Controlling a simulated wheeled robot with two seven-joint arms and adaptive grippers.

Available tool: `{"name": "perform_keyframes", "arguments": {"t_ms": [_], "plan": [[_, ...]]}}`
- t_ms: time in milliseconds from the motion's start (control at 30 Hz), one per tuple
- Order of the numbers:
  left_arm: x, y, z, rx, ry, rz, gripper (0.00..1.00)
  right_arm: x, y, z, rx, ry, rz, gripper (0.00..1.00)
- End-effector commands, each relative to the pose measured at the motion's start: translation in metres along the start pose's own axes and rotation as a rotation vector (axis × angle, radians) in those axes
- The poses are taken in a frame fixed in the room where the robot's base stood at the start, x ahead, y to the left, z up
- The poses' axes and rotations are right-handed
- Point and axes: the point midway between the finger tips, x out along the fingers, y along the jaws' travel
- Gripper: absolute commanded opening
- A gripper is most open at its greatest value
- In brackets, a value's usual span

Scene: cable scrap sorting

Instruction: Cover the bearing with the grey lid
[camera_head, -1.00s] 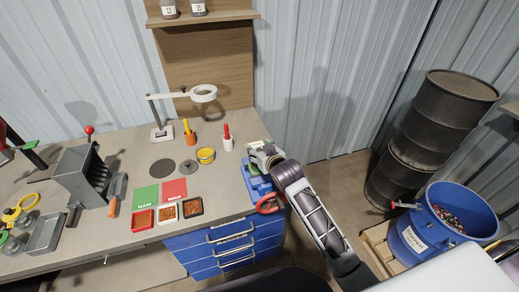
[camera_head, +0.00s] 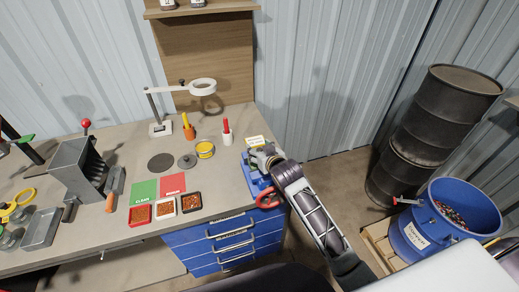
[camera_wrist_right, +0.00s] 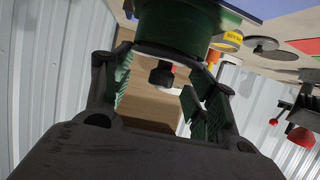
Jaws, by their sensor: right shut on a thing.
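A grey round lid with a small knob (camera_head: 187,161) lies flat on the workbench, beside a yellow round tin (camera_head: 205,149). The lid also shows in the right wrist view (camera_wrist_right: 262,43). I cannot pick out the bearing for certain. My right gripper (camera_head: 262,158) is over the bench's right end, at the blue fixture (camera_head: 252,177). In the right wrist view its green-padded fingers are shut on a dark green round thing (camera_wrist_right: 178,25). A black knob-like part (camera_wrist_right: 162,75) shows below it. Where the fingertips touch is partly hidden. My left gripper is out of view.
A magnifier lamp (camera_head: 201,86) stands behind. A blue drum (camera_head: 440,225) is on the floor at right.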

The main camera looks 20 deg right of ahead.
Motion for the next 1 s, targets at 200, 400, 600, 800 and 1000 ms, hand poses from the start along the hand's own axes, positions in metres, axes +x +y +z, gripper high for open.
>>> {"name": "perform_keyframes", "arguments": {"t_ms": [200,400,600,800,1000], "plan": [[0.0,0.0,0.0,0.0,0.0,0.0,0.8,0.0001,0.0001,0.0006,0.0,-0.001,0.0,0.41],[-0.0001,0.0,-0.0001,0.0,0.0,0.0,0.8,0.0001,0.0001,0.0009,0.0,-0.002,0.0,0.41],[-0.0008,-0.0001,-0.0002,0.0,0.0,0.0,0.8,0.0,0.0001,0.001,0.0,-0.002,0.0,0.41],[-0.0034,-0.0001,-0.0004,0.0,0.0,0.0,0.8,-0.0003,0.0001,0.0011,0.0,-0.003,0.0,0.41],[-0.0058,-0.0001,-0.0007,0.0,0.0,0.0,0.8,-0.0005,0.0002,0.0016,0.0,-0.004,0.001,0.41]]}}
